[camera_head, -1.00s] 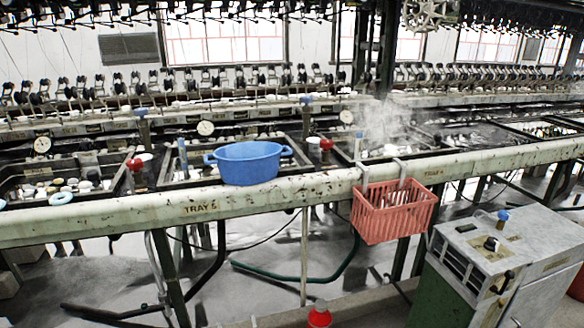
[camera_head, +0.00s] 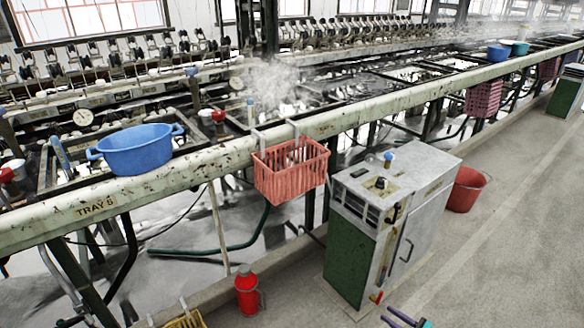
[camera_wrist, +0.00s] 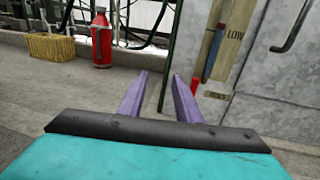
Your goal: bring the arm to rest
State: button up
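My gripper (camera_wrist: 160,84) shows in the wrist view as two purple fingers on a dark bar and a teal body. The fingers stand apart with nothing between them, over grey floor. In the camera_head view my gripper (camera_head: 398,316) only shows at the bottom edge, partly cut off, low in front of the grey and green cabinet (camera_head: 346,245). The rest of my arm is out of view. In the wrist view the cabinet (camera_wrist: 290,75) is close by on the right.
A red bottle (camera_head: 247,292) and a yellow basket (camera_head: 186,320) stand on the floor at the left. A red basket (camera_head: 291,172) hangs on the rail, and a blue tub (camera_head: 138,150) sits on it. A red bucket (camera_head: 466,190) stands behind the cabinet. Open floor lies right.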

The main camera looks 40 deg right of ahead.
jog(key=w+a+r+n+g+y+p, duration=0.2)
jog(key=w+a+r+n+y, duration=0.15)
jog(key=w+a, duration=0.5)
jog(key=w+a+r+n+g+y+p, duration=0.2)
jog(key=w+a+r+y+p, duration=0.15)
jog(key=w+a, duration=0.55)
jog(key=w+a+r+n+g+y+p, duration=0.2)
jog(key=w+a+n+g, duration=0.15)
jog(key=a, duration=0.85)
jog(key=w+a+r+n+g+y+p, duration=0.2)
jog(key=w+a+n+g, duration=0.15)
jog(key=a, duration=0.85)
jog(key=s+a+r+n+g+h+p, duration=0.25)
jog(key=s+a+n+g, duration=0.3)
jog(key=a, duration=0.65)
jog(key=s+a+r+n+g+h+p, duration=0.2)
jog(key=s+a+r+n+g+p, duration=0.3)
jog(key=a, duration=0.6)
jog(key=s+a+r+n+g+h, duration=0.1)
jog(key=s+a+n+g+h, duration=0.15)
jog(key=s, duration=0.35)
jog(key=s+d+r+n+h, duration=0.1)
jog(key=s+d+n+h, duration=0.1)
jog(key=d+n+h, duration=0.1)
jog(key=s+d+r+n+h+p, duration=0.1)
jog(key=s+d+n+h, duration=0.1)
jog(key=d+n, duration=0.3)
jog(key=shift+s+d+t+h, duration=0.4)
jog(key=shift+d+h, duration=0.5)
jog(key=shift+d, duration=0.25)
